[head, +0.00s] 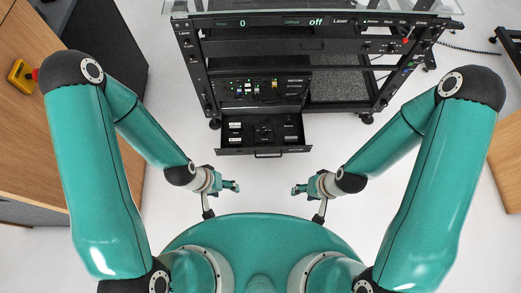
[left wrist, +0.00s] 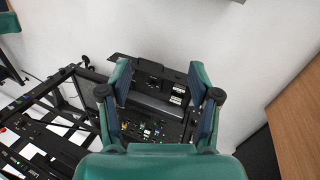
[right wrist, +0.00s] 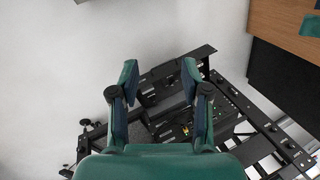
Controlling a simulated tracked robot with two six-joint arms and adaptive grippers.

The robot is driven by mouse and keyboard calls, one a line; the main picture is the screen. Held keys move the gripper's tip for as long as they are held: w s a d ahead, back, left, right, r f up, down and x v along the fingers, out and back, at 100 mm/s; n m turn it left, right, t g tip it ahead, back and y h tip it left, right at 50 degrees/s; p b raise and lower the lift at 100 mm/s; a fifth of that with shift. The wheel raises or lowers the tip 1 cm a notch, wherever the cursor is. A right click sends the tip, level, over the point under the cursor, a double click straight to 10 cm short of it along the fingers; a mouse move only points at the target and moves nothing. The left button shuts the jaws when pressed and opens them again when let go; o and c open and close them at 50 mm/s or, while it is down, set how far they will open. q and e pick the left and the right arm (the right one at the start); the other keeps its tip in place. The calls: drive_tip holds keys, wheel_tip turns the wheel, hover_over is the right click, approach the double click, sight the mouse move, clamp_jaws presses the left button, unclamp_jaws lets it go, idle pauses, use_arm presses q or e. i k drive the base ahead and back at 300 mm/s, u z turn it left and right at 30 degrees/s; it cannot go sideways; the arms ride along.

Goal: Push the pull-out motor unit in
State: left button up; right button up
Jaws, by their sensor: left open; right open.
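The pull-out motor unit (head: 263,134) is a black drawer-like tray at the bottom of the black rack (head: 195,75). It is pulled out toward me, with a handle (head: 268,155) on its front edge. My left gripper (head: 236,186) is open and empty, in front of the unit to its left, apart from it. My right gripper (head: 295,190) is open and empty, in front of the unit to its right, also apart. The unit also shows beyond the fingers in the left wrist view (left wrist: 150,73) and in the right wrist view (right wrist: 180,75), where the fingers partly hide it.
The rack has a glass top (head: 310,8), and a panel with small lights and connectors (head: 262,88) sits above the unit. A wooden-topped cabinet (head: 30,120) stands at the left and a wooden surface (head: 507,160) at the right. The light floor between the grippers and rack is clear.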

sight(255, 117)
drive_tip(key=k, duration=0.5)
drive_tip(key=u, duration=0.6)
drive_tip(key=i, duration=0.75)
drive_tip(key=u, duration=0.1)
